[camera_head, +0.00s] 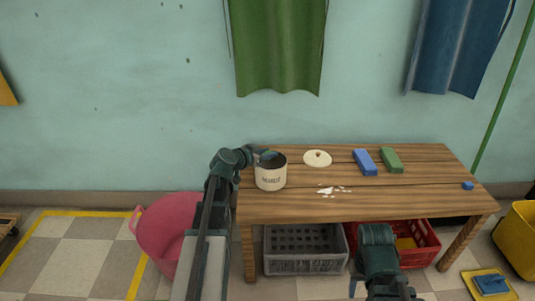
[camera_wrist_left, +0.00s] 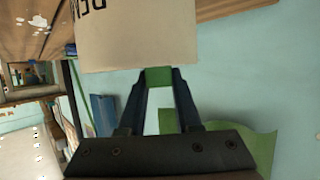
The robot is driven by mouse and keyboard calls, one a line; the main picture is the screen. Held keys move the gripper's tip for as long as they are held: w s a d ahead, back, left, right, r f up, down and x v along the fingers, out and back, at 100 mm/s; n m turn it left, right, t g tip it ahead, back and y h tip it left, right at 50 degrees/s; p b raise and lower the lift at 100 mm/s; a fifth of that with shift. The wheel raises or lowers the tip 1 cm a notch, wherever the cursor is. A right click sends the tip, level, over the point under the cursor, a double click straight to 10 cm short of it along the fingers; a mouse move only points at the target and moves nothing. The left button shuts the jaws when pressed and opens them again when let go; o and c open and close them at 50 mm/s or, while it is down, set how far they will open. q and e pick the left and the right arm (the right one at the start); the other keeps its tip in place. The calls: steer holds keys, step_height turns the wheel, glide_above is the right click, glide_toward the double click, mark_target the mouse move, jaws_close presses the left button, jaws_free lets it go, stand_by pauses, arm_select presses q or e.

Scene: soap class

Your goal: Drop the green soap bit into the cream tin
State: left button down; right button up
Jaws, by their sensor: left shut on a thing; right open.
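The cream tin (camera_head: 270,178) stands upright near the left end of the wooden table, its dark mouth open. It fills the top of the left wrist view (camera_wrist_left: 135,38). My left gripper (camera_head: 267,155) is at the tin's rim in the head view. In the left wrist view its fingertips are shut on the green soap bit (camera_wrist_left: 158,76), beside the tin's edge. I cannot tell whether the bit touches the tin. My right gripper (camera_head: 382,284) is low in front of the table, open, its fingers hard to make out.
A cream lid (camera_head: 317,158), white flakes (camera_head: 333,190), a blue bar (camera_head: 365,162) and a green bar (camera_head: 391,160) lie right of the tin. A small blue bit (camera_head: 468,185) lies near the right end. Grey (camera_head: 303,266) and red (camera_head: 433,253) crates stand beneath.

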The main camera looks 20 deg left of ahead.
arm_select(q)
steer(key=c, duration=0.5)
jaws_free()
steer(key=shift+s+r, duration=0.1)
steer(key=shift+p+v, duration=2.65)
steer(key=shift+v, duration=4.15)
